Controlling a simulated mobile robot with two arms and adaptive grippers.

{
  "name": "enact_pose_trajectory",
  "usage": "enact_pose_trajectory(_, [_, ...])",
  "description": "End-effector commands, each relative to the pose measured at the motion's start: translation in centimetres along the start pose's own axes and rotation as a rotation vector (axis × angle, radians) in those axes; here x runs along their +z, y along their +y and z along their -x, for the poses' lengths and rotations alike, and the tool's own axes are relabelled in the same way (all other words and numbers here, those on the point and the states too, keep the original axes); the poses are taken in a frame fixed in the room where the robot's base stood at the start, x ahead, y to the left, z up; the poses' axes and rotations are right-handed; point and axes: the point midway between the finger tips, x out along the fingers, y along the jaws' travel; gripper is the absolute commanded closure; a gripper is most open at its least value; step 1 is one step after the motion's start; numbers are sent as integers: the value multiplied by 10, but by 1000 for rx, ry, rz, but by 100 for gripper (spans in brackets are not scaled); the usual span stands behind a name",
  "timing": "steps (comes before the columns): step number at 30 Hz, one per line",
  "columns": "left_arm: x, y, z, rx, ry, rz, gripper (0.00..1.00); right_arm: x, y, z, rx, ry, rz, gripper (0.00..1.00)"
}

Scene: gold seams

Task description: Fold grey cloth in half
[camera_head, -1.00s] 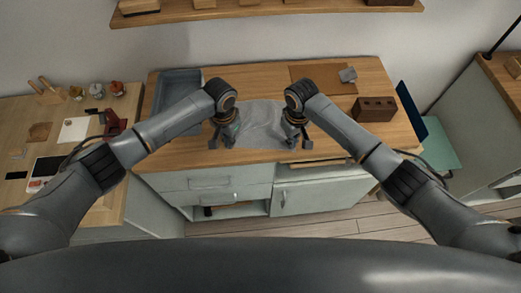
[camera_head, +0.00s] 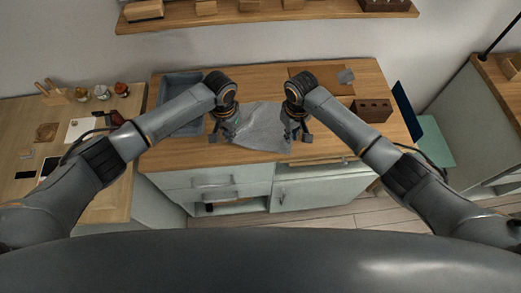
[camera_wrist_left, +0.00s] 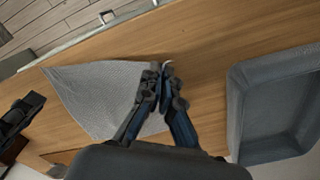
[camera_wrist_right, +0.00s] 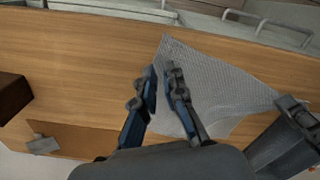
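The grey cloth (camera_head: 262,125) lies on the wooden counter between my two grippers, uneven in outline. It also shows in the left wrist view (camera_wrist_left: 100,90) and the right wrist view (camera_wrist_right: 215,85). My left gripper (camera_head: 222,132) is at the cloth's left end. In the left wrist view its fingertips (camera_wrist_left: 160,72) come together on the cloth's edge, with a small pale bit showing at the tips. My right gripper (camera_head: 297,132) is at the cloth's right edge.
A grey tray (camera_head: 182,125) stands on the counter's left side. A brown block with holes (camera_head: 371,110) and a thin brown board (camera_head: 325,88) with a small grey item (camera_head: 346,76) are at the right. The counter's front edge is close below the cloth.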

Motion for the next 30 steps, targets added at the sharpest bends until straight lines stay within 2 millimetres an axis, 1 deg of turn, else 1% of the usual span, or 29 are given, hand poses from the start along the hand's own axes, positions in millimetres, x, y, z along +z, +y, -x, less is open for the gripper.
enact_pose_trajectory(1, [0,0,0,0,-1,0,100,0,0,0,0,0,0,73])
enact_pose_trajectory(5, [0,0,0,0,-1,0,100,0,0,0,0,0,0,47])
enact_pose_trajectory(6, [0,0,0,0,-1,0,100,0,0,0,0,0,0,43])
enact_pose_trajectory(12, [0,0,0,0,-1,0,100,0,0,0,0,0,0,43])
enact_pose_trajectory(14, [0,0,0,0,-1,0,100,0,-1,1,-1,1,-1,56])
enact_pose_trajectory(15, [0,0,0,0,-1,0,100,-1,-3,5,-2,3,-4,58])
enact_pose_trajectory(17, [0,0,0,0,-1,0,100,-2,-9,16,-5,5,-16,58])
enact_pose_trajectory(21, [0,0,0,0,-1,0,100,-2,-22,46,-5,4,-61,58])
enact_pose_trajectory(24, [0,0,0,0,-1,0,100,0,-25,56,-2,1,-85,58])
enact_pose_trajectory(26, [0,0,0,0,-1,0,100,1,-25,56,-1,-1,-90,58])
enact_pose_trajectory(30, [0,0,0,0,-1,0,100,1,-25,44,0,-3,-92,58])
